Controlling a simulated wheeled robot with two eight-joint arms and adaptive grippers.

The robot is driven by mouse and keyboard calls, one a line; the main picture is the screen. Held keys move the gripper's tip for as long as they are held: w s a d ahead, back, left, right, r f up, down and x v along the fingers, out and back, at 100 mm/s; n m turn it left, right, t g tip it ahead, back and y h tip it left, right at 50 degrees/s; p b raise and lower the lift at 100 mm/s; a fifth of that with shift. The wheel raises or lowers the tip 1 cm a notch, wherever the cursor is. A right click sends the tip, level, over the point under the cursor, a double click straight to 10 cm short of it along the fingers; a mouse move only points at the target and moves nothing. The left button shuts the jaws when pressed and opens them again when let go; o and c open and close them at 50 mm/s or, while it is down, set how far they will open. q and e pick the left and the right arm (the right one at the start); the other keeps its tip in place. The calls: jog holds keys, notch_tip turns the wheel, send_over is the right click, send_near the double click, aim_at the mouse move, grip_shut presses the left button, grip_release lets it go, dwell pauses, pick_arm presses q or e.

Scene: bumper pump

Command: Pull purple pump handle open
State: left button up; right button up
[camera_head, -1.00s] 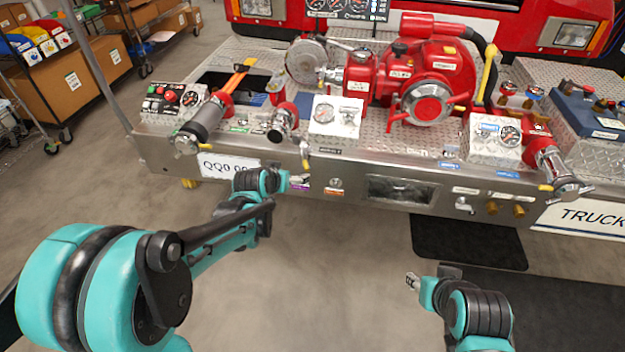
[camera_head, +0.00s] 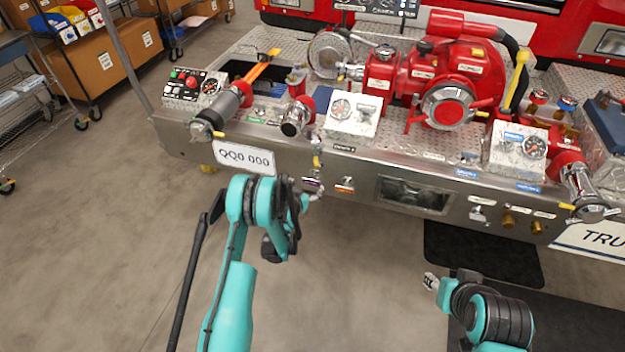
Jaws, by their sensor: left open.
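The purple pump handle (camera_head: 312,183) is a small purple-labelled pull on the front face of the steel bumper, below the white gauge box and left of an orange-labelled handle. My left gripper (camera_head: 309,194) is open right at the purple handle, partly overlapping it in the picture. Whether its fingers touch the handle or stand around it is too small to tell. My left wrist hides the bumper's lower edge here. My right gripper (camera_head: 431,282) is low on the right, in front of the bumper and away from the handles; its jaw opening is unclear.
The orange-labelled handle (camera_head: 345,185) is close on the right of the purple one. A yellow-tipped lever (camera_head: 316,160) hangs just above. The licence plate (camera_head: 245,158) is to the left. A black mat (camera_head: 480,255) lies on the floor at the right.

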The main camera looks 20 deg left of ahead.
aim_at(312, 179)
pick_arm(q)
jog(key=b+x, duration=0.2)
jog(key=x, duration=0.4)
jog(key=shift+w+f, duration=0.15)
jog(key=shift+f, duration=0.05)
jog(key=shift+w, duration=0.4)
pick_arm(e)
notch_tip(312, 179, down, 2)
jog(key=shift+f, duration=0.25)
